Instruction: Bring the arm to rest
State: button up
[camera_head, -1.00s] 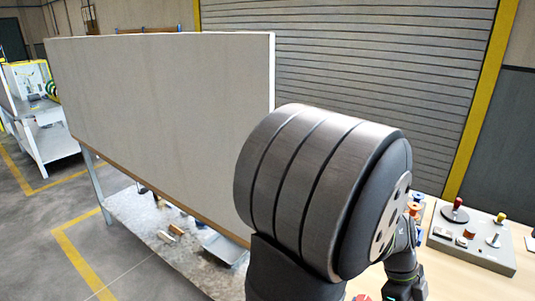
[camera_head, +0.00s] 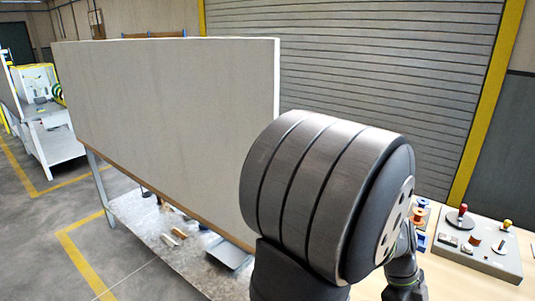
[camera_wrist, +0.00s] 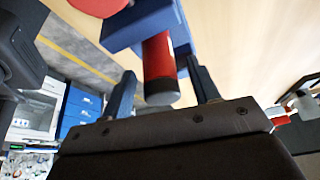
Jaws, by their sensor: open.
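My gripper (camera_wrist: 158,66) is open in the wrist view, its two dark fingers set well apart. A red cylinder (camera_wrist: 159,75) shows in the gap between them, joined to or in front of a blue block (camera_wrist: 140,24). I cannot tell how far it is from the fingers, but neither finger visibly touches it. In the head view my large grey arm link fills the lower middle and my wrist hangs at the lower right; the fingers are hidden there.
A grey panel (camera_head: 484,247) with red and yellow knobs stands on the wooden table (camera_head: 455,284) at right. Blue and orange spools (camera_head: 420,214) sit beside my wrist. A tall pale board (camera_head: 170,110) stands at left. A red disc (camera_wrist: 98,5) shows in the wrist view.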

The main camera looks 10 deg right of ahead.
jog(key=v, duration=0.9)
jog(key=x, duration=1.2)
jog(key=shift+a, duration=0.15)
notch_tip(320, 180, up, 5)
jog(key=shift+r, duration=0.1)
jog(key=s+r, duration=0.6)
jog(key=s, duration=0.5)
jog(key=w+d+n+t+h, duration=0.1)
jog(key=w+d+n, duration=0.5)
jog(key=w+d, duration=0.7)
jog(key=w+d+f+n+t, duration=0.1)
jog(key=w+d+n+t, duration=0.2)
jog(key=w+d+n, duration=0.4)
jog(key=w+d, duration=0.6)
jog(key=w, duration=0.4)
jog(key=shift+f+t+h, duration=0.2)
jog(key=shift+t+h, duration=0.1)
jog(key=shift+h, duration=0.1)
jog(key=shift+o, duration=0.3)
jog(key=shift+d, duration=0.1)
